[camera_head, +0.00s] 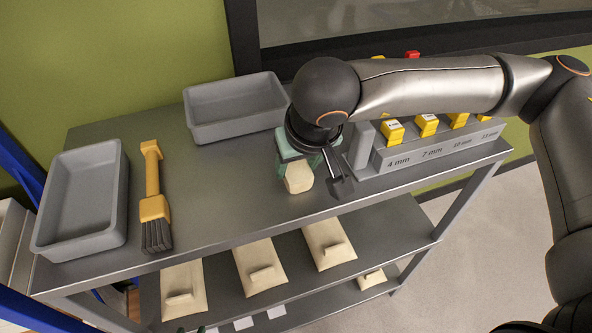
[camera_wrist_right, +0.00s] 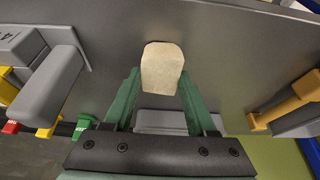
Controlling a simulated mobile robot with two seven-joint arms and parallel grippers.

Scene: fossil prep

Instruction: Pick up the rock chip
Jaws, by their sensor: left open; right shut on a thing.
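The rock chip (camera_head: 299,178) is a pale beige block with a rounded top. In the right wrist view the chip (camera_wrist_right: 162,68) sits between the tips of the two green fingers. My right gripper (camera_head: 297,165) is shut on it over the front part of the grey table top, right of the middle. I cannot tell whether the chip touches the table.
Two grey trays stand on the table, one at the left (camera_head: 82,200) and one at the back (camera_head: 235,108). A yellow-handled brush (camera_head: 154,195) lies beside the left tray. A labelled grey rack (camera_head: 425,148) with yellow-topped pieces stands at the right. Beige slabs (camera_head: 262,268) lie on the shelf below.

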